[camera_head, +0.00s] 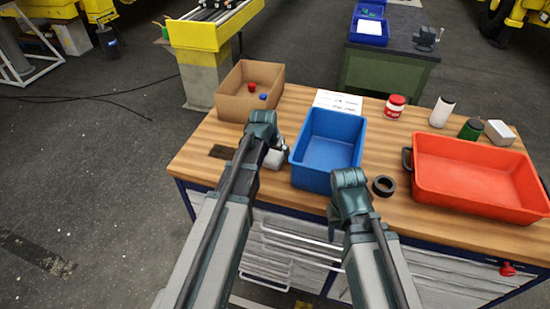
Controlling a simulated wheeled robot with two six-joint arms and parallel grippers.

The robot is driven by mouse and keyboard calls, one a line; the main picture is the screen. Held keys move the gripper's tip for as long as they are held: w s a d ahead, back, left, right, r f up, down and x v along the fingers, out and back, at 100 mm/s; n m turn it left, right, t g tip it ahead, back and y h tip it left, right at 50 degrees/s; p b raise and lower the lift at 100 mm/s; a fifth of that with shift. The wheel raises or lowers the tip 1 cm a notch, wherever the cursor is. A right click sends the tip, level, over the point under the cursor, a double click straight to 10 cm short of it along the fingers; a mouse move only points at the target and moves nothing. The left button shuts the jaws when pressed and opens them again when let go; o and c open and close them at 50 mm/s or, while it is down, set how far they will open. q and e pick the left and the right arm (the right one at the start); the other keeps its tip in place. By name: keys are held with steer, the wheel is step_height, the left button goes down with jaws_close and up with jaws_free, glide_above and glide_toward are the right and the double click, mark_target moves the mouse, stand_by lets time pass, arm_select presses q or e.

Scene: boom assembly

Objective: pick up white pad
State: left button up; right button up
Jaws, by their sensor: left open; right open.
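A small pale block (274,159), which looks like the white pad, lies on the wooden workbench just left of the blue bin. My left gripper (280,146) is open right over it and partly hides it. I cannot tell whether the fingers touch it. My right gripper (335,222) is open and empty at the bench's front edge, in front of the blue bin. Its fingers are small and dark in this view.
The blue bin (312,165) stands between the grippers. A cardboard box (230,104) is at the back left and a red bin (470,194) at the right. A black ring (383,186), paper sheet (338,102), red-and-white jar (395,106), white bottle (442,111) and white box (499,132) also stand or lie there.

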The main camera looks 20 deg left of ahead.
mark_target(275, 152)
arm_select(q)
steer(key=shift+f, duration=0.25)
steer(key=c, duration=1.2)
steer(key=shift+o, duration=0.2)
steer(key=shift+r, duration=0.2)
step_height(275, 152, up, 10)
steer(key=p, duration=1)
steer(key=shift+r, duration=0.1)
